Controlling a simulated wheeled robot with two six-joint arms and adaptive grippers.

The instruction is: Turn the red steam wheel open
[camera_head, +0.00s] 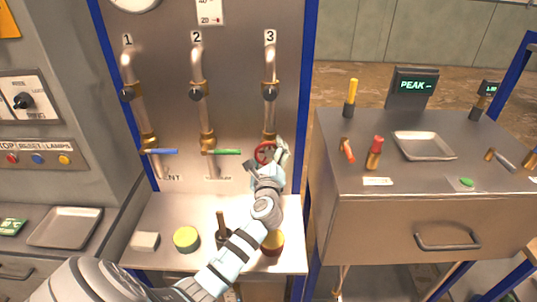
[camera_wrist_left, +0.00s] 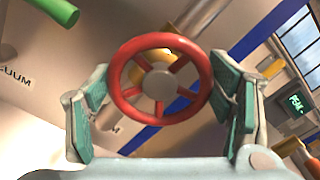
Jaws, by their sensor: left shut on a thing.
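The red steam wheel (camera_head: 263,152) is on the pipe marked 3 in the head view, partly hidden by my left gripper (camera_head: 268,160). In the left wrist view the red wheel (camera_wrist_left: 160,86) shows whole, with spokes and a grey hub. It sits between the two teal-padded fingers of my left gripper (camera_wrist_left: 160,100), one finger on each side of its rim. The gripper is shut on the wheel. My right gripper is in neither view.
A blue lever (camera_head: 160,152) and a green lever (camera_head: 222,152) are on the pipes to the left. Below are a green-yellow tin (camera_head: 187,239), a dark brush (camera_head: 222,232) and a white block (camera_head: 145,241). A bench (camera_head: 420,190) with tools and a tray (camera_head: 424,146) stands right.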

